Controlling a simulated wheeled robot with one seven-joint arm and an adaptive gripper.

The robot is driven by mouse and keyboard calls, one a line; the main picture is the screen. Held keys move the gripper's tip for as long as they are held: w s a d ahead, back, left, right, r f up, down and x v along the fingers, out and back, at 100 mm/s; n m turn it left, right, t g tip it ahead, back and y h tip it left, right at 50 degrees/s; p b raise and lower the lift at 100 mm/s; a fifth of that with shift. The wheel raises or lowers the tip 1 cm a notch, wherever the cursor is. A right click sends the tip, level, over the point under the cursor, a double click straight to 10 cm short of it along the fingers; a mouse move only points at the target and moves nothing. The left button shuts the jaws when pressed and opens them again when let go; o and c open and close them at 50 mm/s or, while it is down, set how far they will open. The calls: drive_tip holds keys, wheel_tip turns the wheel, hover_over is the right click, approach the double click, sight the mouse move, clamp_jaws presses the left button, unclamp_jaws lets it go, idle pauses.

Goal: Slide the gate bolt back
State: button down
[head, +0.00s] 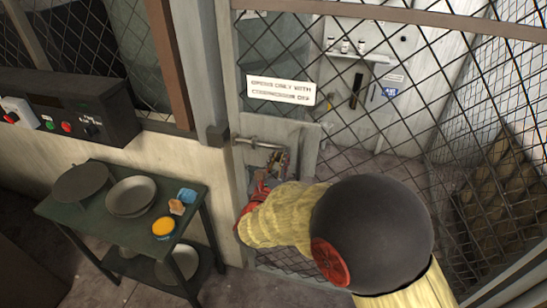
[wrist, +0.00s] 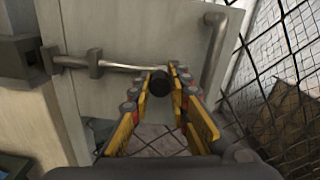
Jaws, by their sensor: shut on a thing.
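The gate bolt (wrist: 120,65) is a thin metal rod lying across the grey gate plate in the wrist view. It runs through a bracket on the plate, and its left end reaches the dark catch on the post. It also shows in the head view (head: 258,143). My gripper (wrist: 166,77) is at the bolt's right end, with its yellow-sided fingers shut on the dark round bolt knob (wrist: 159,83). In the head view my gripper (head: 276,168) is partly hidden by my arm. The mesh gate (head: 305,125) stands upright and looks closed against the post.
A vertical grey handle (wrist: 214,50) is on the gate right of the bolt. A dark green table (head: 95,215) with pans, a yellow-topped tin and a sponge stands left. A control box (head: 70,105) sits above it. A sign (head: 281,89) hangs on the mesh.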

drive_tip(key=shift+d, duration=0.15)
drive_tip(key=c, duration=1.7)
unclamp_jaws()
drive_tip(key=shift+s+d, duration=0.1)
drive_tip(key=shift+o, duration=0.3)
drive_tip(key=v, duration=1.2)
